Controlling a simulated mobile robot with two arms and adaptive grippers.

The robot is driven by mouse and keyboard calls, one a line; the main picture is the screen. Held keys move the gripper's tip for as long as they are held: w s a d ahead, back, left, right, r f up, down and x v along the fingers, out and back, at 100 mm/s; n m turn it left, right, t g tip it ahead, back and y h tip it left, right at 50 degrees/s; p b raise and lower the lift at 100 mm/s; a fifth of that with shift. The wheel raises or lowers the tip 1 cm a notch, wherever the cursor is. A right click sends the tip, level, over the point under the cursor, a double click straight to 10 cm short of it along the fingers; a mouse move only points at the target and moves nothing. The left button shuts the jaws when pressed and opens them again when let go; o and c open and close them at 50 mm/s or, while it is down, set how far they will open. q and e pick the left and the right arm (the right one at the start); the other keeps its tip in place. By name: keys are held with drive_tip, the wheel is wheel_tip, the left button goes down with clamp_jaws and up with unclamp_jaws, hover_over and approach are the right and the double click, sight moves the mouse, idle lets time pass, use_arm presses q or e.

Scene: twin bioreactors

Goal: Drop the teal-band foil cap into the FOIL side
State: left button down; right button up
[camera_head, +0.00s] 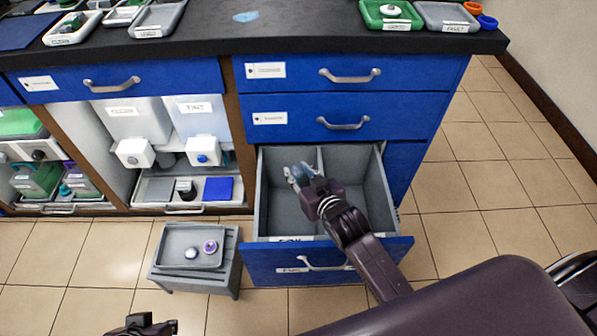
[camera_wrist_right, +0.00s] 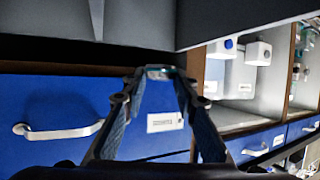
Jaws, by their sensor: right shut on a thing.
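An open blue drawer (camera_head: 262,262) has a grey interior split by a divider (camera_head: 320,160) into a left and a right compartment. A small label (camera_head: 289,239) on the left compartment's front edge seems to read FOIL. My right gripper (camera_head: 303,175) is over the left compartment, close to the divider. It is shut on a small cap (camera_wrist_right: 160,72) with teal and pale parts, seen between the fingertips in the right wrist view; the fingers hide much of it. My left gripper (camera_head: 145,325) shows only partly at the bottom edge, away from the drawer.
A low grey stool (camera_head: 190,285) left of the drawer bears a tray (camera_head: 172,240) with a white round piece and a purple-ringed piece. Shut drawers (camera_head: 345,105) stand above the open one. The black counter (camera_head: 300,30) holds several trays. Tiled floor on the right is clear.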

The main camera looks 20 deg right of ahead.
drive_tip(key=o, duration=0.8)
drive_tip(key=shift+o, duration=0.2)
drive_tip(key=v, duration=1.2)
